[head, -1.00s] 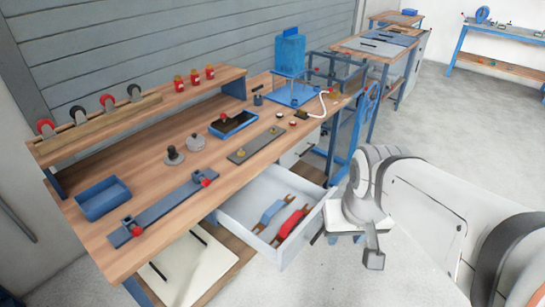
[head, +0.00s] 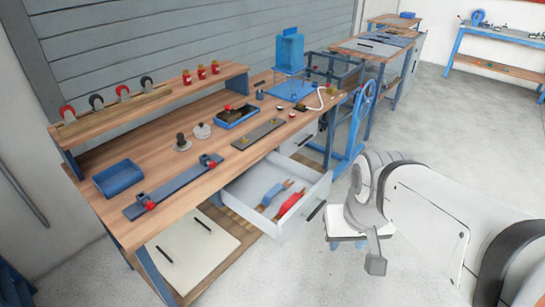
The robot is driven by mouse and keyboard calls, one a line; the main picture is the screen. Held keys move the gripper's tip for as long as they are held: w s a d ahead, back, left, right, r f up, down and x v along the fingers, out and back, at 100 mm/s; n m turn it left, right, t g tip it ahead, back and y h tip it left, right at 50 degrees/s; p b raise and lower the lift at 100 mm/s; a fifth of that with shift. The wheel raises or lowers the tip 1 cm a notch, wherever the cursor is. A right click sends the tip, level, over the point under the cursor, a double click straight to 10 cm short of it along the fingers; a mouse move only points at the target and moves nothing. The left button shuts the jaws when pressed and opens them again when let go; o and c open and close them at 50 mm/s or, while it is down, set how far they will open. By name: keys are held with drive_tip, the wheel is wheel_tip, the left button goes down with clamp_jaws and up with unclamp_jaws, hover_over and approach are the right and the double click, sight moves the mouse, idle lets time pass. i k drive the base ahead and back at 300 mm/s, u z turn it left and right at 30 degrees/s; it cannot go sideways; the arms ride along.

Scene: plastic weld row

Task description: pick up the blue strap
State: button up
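The blue strap (head: 271,194) lies in the open white drawer (head: 242,208) under the near edge of the workbench. It is a short band with brownish ends. A red strap (head: 290,204) lies beside it on the right, closer to the drawer front. My gripper (head: 363,252) is to the right of the drawer, apart from both straps. One grey finger hangs down; the other finger cannot be made out, so its opening is unclear. Nothing is seen in it.
The wooden workbench (head: 205,177) above the drawer carries a blue tray (head: 119,178), a long grey bar (head: 168,190) with red knobs, and other fixtures. The drawer's front wall and handle (head: 316,210) face my gripper. Open grey floor (head: 440,110) lies behind my arm.

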sight(265, 202)
drive_tip(key=z, duration=0.05)
drive_tip(key=k, duration=0.8)
drive_tip(key=u, duration=0.6)
drive_tip(key=i, duration=2)
drive_tip(key=z, duration=0.7)
